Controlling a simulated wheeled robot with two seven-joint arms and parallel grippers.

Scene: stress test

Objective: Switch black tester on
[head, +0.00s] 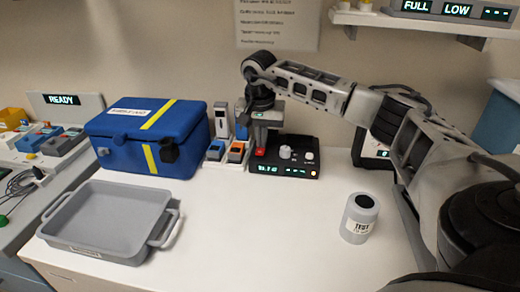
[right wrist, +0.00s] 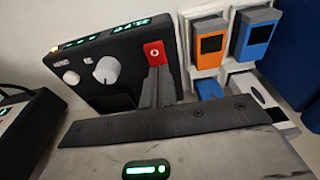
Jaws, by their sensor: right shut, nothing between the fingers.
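The black tester (head: 290,172) stands on the white worktop near the wall, with a grey knob (head: 285,152), a red switch (head: 260,152) and green lit characters on its front edge. My right gripper (head: 259,146) is over the tester's left end, pointing down. In the right wrist view the tester (right wrist: 120,85) shows large, with the red switch (right wrist: 155,53) right at the tips of my shut, empty fingers (right wrist: 157,80). I cannot tell whether they touch the switch. My left gripper is not in view.
Orange and blue handheld devices in a white rack (head: 217,151) stand close left of the tester. A blue case (head: 150,140), grey tray (head: 100,250) and grey canister (head: 359,218) stand on the worktop. Another dark instrument (head: 372,150) is partly behind my arm. The middle front is clear.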

